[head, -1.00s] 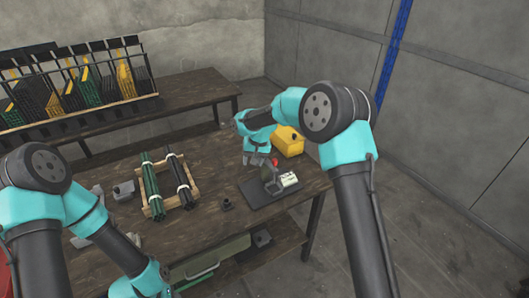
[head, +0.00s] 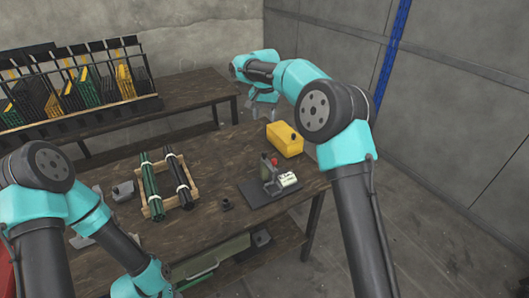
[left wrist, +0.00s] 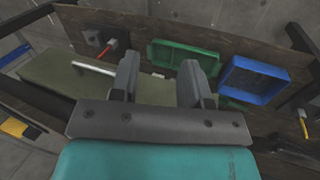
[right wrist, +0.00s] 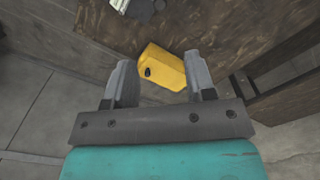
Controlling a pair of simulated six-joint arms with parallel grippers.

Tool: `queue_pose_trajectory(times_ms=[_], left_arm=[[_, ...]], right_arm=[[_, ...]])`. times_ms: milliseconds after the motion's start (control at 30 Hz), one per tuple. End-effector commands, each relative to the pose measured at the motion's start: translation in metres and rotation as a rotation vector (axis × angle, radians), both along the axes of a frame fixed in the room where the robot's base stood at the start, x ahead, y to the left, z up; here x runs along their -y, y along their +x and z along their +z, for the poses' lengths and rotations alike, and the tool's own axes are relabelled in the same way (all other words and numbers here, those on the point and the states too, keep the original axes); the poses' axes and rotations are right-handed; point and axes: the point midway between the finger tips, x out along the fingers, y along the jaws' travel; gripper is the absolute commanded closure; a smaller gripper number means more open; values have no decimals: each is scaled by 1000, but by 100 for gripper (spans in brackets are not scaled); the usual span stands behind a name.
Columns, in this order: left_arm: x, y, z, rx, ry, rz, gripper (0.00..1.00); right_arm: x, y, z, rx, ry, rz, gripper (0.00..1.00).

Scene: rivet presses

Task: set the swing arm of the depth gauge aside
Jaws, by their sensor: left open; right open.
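A small device on a dark flat base (head: 256,194) stands near the right end of the workbench. It has an upright grey post (head: 266,169) with a red spot on top and a pale green-white block (head: 287,180) on its right. I take it for the depth gauge; its swing arm is too small to make out. My left gripper (left wrist: 155,85) is open and empty in the left wrist view.
A yellow canister (head: 284,141) stands behind the device. A wooden frame (head: 157,207) with dark and green rods lies left of it, and a small dark cup (head: 227,203) between. In the left wrist view are a green tray (left wrist: 183,55) and a blue tray (left wrist: 252,80).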

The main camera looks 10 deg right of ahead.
Motion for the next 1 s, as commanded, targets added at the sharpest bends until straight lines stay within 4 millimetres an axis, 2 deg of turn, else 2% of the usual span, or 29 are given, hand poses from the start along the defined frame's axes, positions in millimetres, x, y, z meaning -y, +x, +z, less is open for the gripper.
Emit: queue_pose_trajectory(times_ms=[267,1000], left_arm=[[0,0,0,0,0,0,57],[0,0,0,0,0,0,57]], right_arm=[[0,-1,-32,-4,0,1,50],[0,0,-155,-2,0,1,50]])
